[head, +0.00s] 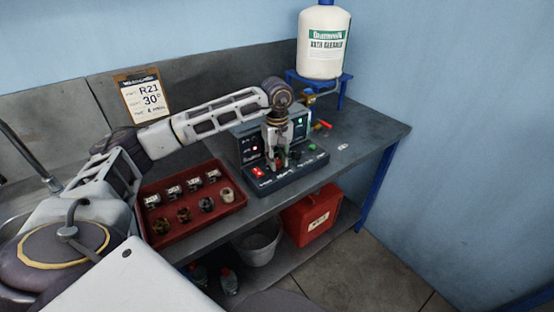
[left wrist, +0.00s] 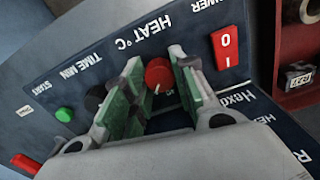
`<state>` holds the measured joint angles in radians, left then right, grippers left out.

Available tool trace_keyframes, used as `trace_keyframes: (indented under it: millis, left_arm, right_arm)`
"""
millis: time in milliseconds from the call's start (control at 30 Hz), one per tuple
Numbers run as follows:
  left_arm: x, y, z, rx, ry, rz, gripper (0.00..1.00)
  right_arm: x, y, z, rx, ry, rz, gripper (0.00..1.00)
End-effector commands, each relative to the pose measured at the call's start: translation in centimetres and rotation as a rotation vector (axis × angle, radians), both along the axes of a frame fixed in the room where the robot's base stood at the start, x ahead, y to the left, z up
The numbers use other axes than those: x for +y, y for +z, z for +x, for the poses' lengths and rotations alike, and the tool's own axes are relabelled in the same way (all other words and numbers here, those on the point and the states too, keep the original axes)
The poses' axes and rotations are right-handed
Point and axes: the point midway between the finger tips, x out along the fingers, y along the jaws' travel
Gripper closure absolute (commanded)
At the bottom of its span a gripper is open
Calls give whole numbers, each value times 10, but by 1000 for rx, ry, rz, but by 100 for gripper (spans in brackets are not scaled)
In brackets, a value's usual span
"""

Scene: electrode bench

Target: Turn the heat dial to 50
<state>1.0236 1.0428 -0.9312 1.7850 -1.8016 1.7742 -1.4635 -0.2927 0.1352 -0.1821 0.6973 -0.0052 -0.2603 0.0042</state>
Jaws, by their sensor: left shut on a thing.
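The heat dial (left wrist: 158,74) is a round red knob with a white pointer mark, below the upside-down "HEAT °C" label in the left wrist view. My left gripper (left wrist: 160,88) has its two green-padded fingers on either side of the dial and is shut on it. In the head view my left gripper (head: 282,158) points down onto the front panel of the dark control unit (head: 290,182) and hides the dial. The scale numbers around the dial are too small and covered to read. My right gripper is not in view.
A red power switch (left wrist: 226,47), a black time knob (left wrist: 95,97) and a green start button (left wrist: 64,114) sit near the dial. A red tray (head: 160,236) with several small cups is left of the unit. A white bottle (head: 322,42) stands behind on a blue stand.

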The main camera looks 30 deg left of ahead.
Motion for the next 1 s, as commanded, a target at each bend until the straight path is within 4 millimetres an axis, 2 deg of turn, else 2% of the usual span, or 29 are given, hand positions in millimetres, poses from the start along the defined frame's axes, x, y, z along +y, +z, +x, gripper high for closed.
trace_keyframes:
  millis: [100, 133, 300, 500, 600, 733, 1000]
  left_arm:
    - [1, 2, 1, -4, 2, 0, 97]
    - [1, 2, 1, -4, 2, 0, 70]
    - [0, 1, 1, -3, 2, -1, 50]
    - [0, 0, 0, -1, 2, 0, 50]
    - [0, 1, 0, -1, 1, 0, 50]
    - [0, 3, 0, -2, 1, 0, 50]
    - [0, 26, 1, -4, 1, 0, 50]
  right_arm:
    - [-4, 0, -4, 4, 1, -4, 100]
    - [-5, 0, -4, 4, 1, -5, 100]
    - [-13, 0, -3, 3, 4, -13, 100]
    - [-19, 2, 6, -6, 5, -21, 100]
    - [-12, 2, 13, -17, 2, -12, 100]
    - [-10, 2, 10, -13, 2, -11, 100]
    - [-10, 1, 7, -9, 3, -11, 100]
